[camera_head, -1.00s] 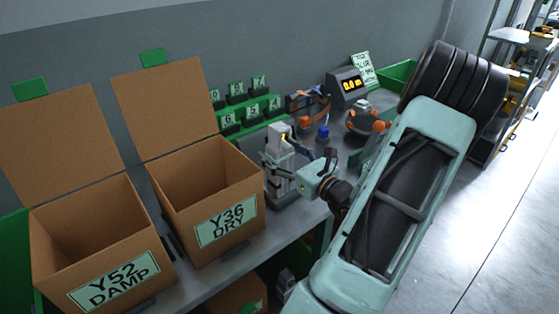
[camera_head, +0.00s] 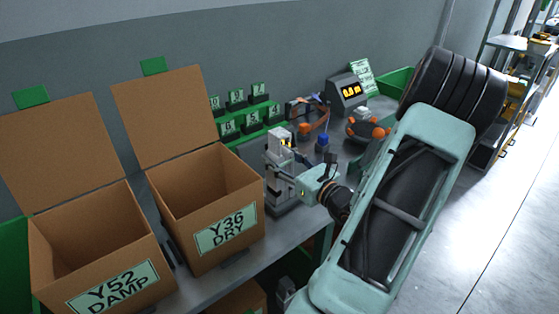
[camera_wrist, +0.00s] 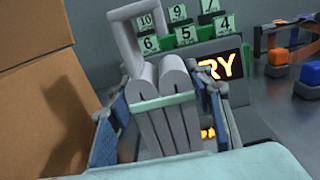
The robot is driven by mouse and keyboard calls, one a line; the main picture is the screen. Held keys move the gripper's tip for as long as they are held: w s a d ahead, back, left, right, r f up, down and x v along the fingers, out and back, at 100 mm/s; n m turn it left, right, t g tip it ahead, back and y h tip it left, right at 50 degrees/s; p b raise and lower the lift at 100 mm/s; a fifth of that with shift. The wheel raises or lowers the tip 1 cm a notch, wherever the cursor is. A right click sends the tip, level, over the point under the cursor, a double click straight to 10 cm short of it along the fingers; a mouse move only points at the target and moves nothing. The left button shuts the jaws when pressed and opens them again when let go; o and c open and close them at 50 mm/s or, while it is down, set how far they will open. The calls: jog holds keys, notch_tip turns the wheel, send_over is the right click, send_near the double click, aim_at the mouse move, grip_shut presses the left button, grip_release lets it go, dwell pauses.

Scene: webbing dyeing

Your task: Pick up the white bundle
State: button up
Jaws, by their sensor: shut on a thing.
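The white bundle (camera_wrist: 160,105) is folded webbing with rounded tops and a pale green band. It stands upright in the wrist view between the two fingers of my gripper (camera_wrist: 162,120), which is shut on it from both sides. In the head view my gripper (camera_head: 300,185) is at a pale upright stand (camera_head: 278,150) on the bench; the bundle is hard to separate from that stand there. The bundle's lower end is hidden in the wrist view, so I cannot tell whether it touches what is below.
Open cartons Y36 DRY (camera_head: 225,228) and Y52 DAMP (camera_head: 112,288) are to the left.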

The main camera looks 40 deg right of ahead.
jog(key=shift+r, duration=0.5)
jog(key=s+d+r+p, duration=0.4)
jog(key=s+r, duration=0.8)
jog(key=s, duration=0.1)
notch_tip(320, 180, up, 17)
jog(key=p, duration=1.6)
jog(key=shift+s+f, duration=0.15)
jog(key=shift+f, duration=0.05)
